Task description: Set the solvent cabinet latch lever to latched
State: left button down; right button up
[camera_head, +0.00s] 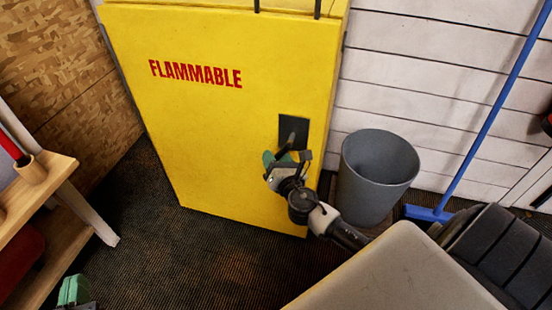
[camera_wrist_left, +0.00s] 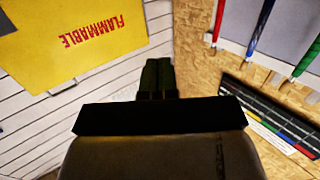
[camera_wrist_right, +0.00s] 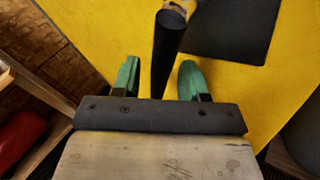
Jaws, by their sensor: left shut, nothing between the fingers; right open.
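The yellow solvent cabinet (camera_head: 210,130) stands upright with its door shut and red FLAMMABLE lettering. Its dark latch lever (camera_head: 289,144) sits on a black plate (camera_head: 294,126) low on the door's right side. My right gripper (camera_head: 284,157) is at the lever, open. In the right wrist view the lever (camera_wrist_right: 166,50) extends between the two green fingertips (camera_wrist_right: 160,78), with a gap visible on each side. My left gripper (camera_head: 75,290) is at the bottom left of the head view, away from the cabinet; in the left wrist view its fingers (camera_wrist_left: 158,78) are shut and empty.
A grey bin (camera_head: 376,175) stands just right of the cabinet, close to my right arm. A blue broom (camera_head: 475,140) leans on the white wall behind it. A wooden shelf unit (camera_head: 40,190) is at left. Dark carpet (camera_head: 160,240) before the cabinet is clear.

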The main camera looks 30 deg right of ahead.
jog(key=shift+w, duration=0.1)
grip_shut()
dwell(0.3)
